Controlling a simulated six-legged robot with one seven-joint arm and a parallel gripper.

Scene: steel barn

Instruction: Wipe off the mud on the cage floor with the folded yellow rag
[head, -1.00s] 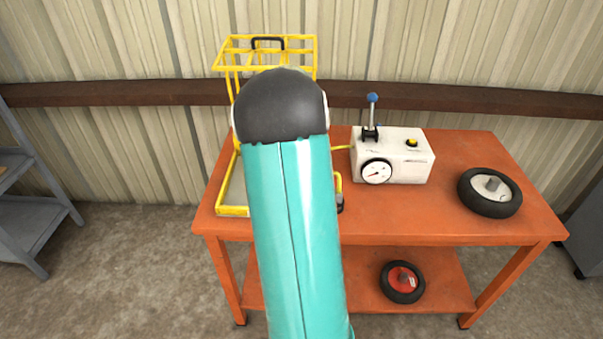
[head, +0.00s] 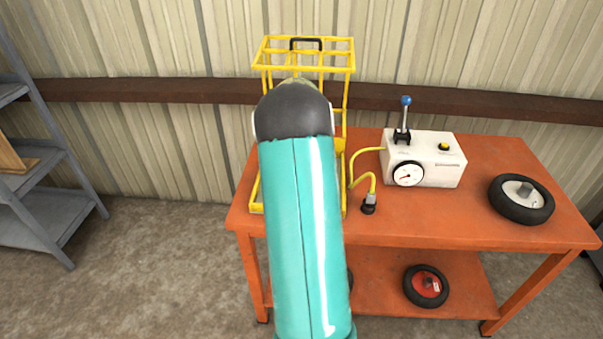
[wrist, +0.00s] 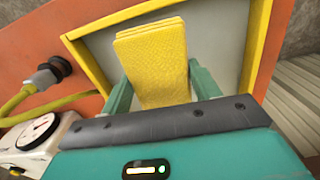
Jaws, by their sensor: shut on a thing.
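The yellow cage (head: 349,70) stands on the left part of the orange table, its lower middle mostly hidden behind my arm. In the wrist view its grey floor (wrist: 219,35) shows, framed by a yellow rim (wrist: 259,40). The folded yellow rag (wrist: 152,62) is between the teal fingers of my gripper (wrist: 160,82), which is shut on it. The rag is over the cage floor; I cannot tell whether it touches. No mud shows on the visible floor; the rag and gripper cover part of it. My arm hides the gripper in the head view.
A white pump box (head: 424,160) with a gauge and blue-knobbed lever stands right of the cage. Its yellow hose (head: 361,182) lies between them. A wheel (head: 521,199) lies at the table's right. Another wheel (head: 426,285) is on the lower shelf. A grey shelf (head: 50,215) stands left.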

